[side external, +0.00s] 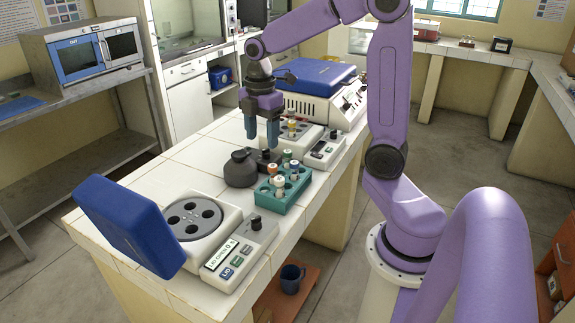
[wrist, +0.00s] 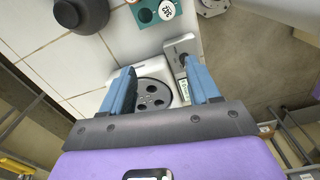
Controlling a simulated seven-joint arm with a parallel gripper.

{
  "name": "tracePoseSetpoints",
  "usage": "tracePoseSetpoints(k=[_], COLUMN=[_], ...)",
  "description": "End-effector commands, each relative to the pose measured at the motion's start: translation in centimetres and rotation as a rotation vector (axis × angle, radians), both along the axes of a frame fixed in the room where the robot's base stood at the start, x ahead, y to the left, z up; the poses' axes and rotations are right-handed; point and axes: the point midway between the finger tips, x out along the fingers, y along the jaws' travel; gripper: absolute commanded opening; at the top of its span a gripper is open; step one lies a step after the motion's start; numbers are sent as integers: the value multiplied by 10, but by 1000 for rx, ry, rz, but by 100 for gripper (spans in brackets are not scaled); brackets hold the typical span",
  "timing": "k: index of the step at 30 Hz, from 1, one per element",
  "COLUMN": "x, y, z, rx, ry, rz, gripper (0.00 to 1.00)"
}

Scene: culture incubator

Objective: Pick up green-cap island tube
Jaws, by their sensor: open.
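A teal tube rack (side external: 283,203) stands on the white-tiled island bench and holds several capped tubes. A tube with a green cap (side external: 287,155) shows at the rack's back edge; a second greenish cap (side external: 294,164) is close by, and I cannot tell which is the task's tube. Orange and white caps stand in front. In the wrist view only part of the rack (wrist: 145,16) shows at the top, with one white labelled cap (wrist: 166,10). My gripper (side external: 262,141) is open and empty, above the bench behind and left of the rack. Its blue fingers also show in the wrist view (wrist: 158,72).
A dark grey rounded vessel (side external: 240,170) stands left of the rack. An open-lidded centrifuge (side external: 192,218) is at the near end. Behind the rack are a block with a yellow-capped tube (side external: 292,125) and a blue-lidded machine (side external: 318,75). Bare tiles lie to the left.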

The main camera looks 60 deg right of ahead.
Motion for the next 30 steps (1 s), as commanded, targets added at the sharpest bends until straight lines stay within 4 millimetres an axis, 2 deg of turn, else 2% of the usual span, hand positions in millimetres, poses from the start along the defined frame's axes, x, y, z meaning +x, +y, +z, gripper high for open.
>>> tracePoseSetpoints(k=[1,6,9,13,16,20,30], x=[9,25,28,27,25,24,23], y=[-19,-82,-116,-147,-160,-165,-165], z=[1,3,4,5,5,-2,-63], rx=[-1,-3,-2,-2,-2,0,1], ry=[2,6,9,9,10,13,17], rz=[6,67,100,134,150,159,159], gripper=[61,61,61,61,61,61,61])
